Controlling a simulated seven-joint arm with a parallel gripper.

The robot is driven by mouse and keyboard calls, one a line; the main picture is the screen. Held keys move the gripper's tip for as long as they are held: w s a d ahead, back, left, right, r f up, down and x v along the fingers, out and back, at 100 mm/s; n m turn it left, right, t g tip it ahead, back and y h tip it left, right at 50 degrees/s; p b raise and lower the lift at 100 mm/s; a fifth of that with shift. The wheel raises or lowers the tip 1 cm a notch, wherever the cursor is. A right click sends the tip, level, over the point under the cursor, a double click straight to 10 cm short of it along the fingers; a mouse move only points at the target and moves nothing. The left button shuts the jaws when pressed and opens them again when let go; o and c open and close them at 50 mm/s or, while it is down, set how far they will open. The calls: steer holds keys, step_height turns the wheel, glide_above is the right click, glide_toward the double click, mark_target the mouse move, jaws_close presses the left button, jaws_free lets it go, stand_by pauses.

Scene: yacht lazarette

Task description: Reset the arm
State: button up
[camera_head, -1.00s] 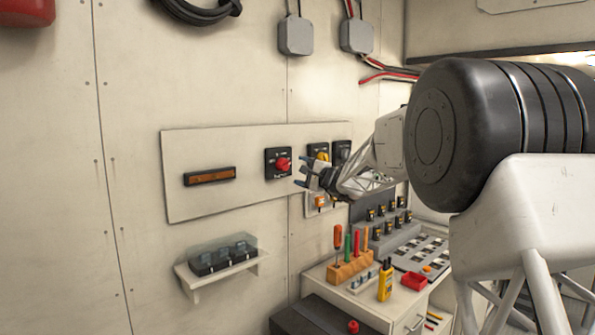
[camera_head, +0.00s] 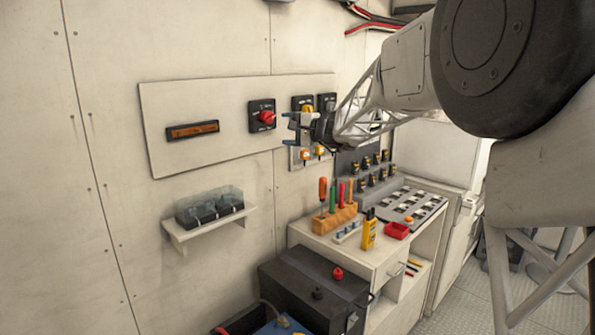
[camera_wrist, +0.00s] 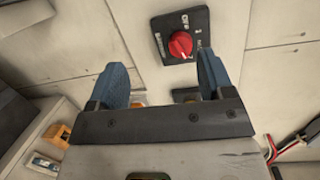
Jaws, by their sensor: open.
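My gripper (camera_head: 290,121) is open and empty, with blue fingertips, in front of the wall panel (camera_head: 215,145). In the head view it lies just right of the red rotary switch (camera_head: 266,118). In the wrist view the two blue fingers of my gripper (camera_wrist: 164,80) are spread apart. The red switch (camera_wrist: 180,44) on its black plate shows beyond and between them, apart from both. My forearm hides part of the panel's right end and the switches there.
A shelf (camera_head: 210,228) with a clear-covered box juts from the wall below the panel. A bench (camera_head: 325,238) holds a wooden tool block (camera_head: 335,219), a yellow tester (camera_head: 369,232) and a red tray (camera_head: 397,230). A black box (camera_head: 310,285) stands in front. Air left of my gripper is clear.

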steer(key=s+d+f+n+g+h, duration=0.2)
steer(key=s+d+f+g, duration=0.1)
steer(key=s, duration=1)
steer(key=s+d+f+n+g+h, duration=0.2)
steer(key=s+d+f+h, duration=0.1)
steer(key=s, duration=1.1)
steer(key=s+d+f+n+h, duration=0.1)
steer(key=s+d+f+h, duration=0.2)
steer(key=s, duration=0.7)
steer(key=s+d+f+n+g+h, duration=0.1)
steer(key=s+d+f+h, duration=0.2)
steer(key=s+d+f, duration=0.3)
steer(key=s+d+f+n+g+h, duration=0.1)
steer(key=s+d+f+h, duration=0.2)
steer(key=s, duration=1.3)
steer(key=d+f, duration=0.2)
steer(key=d, duration=0.1)
steer(key=shift+f+n, duration=0.25)
steer(key=shift+n, duration=0.15)
